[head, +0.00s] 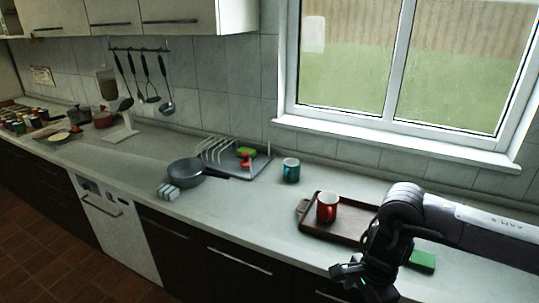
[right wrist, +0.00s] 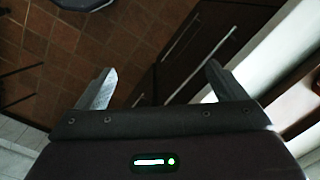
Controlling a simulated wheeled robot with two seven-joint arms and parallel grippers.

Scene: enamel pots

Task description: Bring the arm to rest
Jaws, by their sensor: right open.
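My right arm comes in from the right in the head view. Its gripper (head: 352,277) hangs at the counter's front edge, below the wooden tray. In the right wrist view the two fingers of my right gripper (right wrist: 160,88) stand wide apart with nothing between them, over the cabinet fronts and the tiled floor. My left gripper does not show in either view.
A red mug (head: 327,207) stands on a wooden tray (head: 312,226) beside my right arm. A teal mug (head: 291,170), a grey pan (head: 187,172) and a dish rack (head: 238,178) are further left. A green item (head: 422,261) lies by the arm. The window (head: 400,70) is behind.

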